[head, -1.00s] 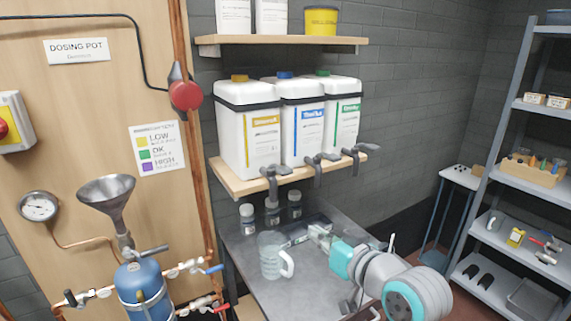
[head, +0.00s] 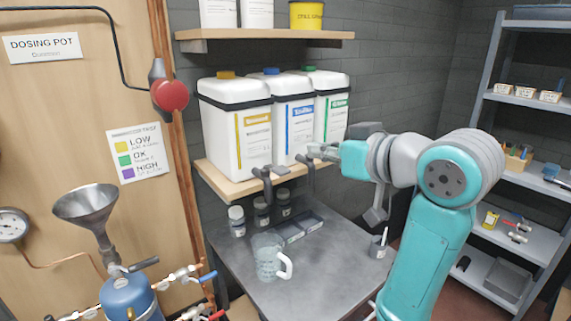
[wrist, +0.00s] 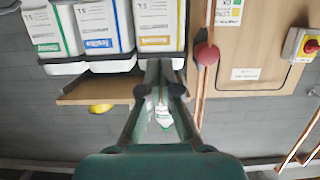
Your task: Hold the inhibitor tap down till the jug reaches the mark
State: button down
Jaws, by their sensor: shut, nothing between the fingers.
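Three white jugs-with-taps containers stand on a wooden shelf: yellow-striped (head: 238,125), blue-striped (head: 292,122) and green-striped (head: 334,105). Their print is too small to tell which holds inhibitor.
Several small bottles (head: 237,221) and a dark tray (head: 300,228) sit at the back of the grey bench (head: 330,270). A small pot (head: 378,247) stands at its right. The blue dosing pot (head: 130,298) and its funnel are at left, a rack (head: 520,170) at right.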

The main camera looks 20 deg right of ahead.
dwell(0.3)
send_over(274, 170)
jog(key=s+d, duration=0.2)
notch_tip(274, 170, down, 3)
jog(key=shift+s+d+f, duration=0.1)
jog(key=shift+d+f, duration=0.05)
jog(key=shift+f, duration=1.6)
jog(key=shift+f, duration=0.1)
jog(key=f+t, duration=0.1)
jog(key=t, duration=0.1)
jog(key=s+f+t+y, duration=0.1)
jog(key=f, duration=0.1)
jog(key=shift+d+f+t, duration=0.15)
jog(key=shift+f+t, duration=0.05)
jog(key=shift+t, duration=0.2)
jog(key=shift+w, duration=0.1)
dwell(0.8)
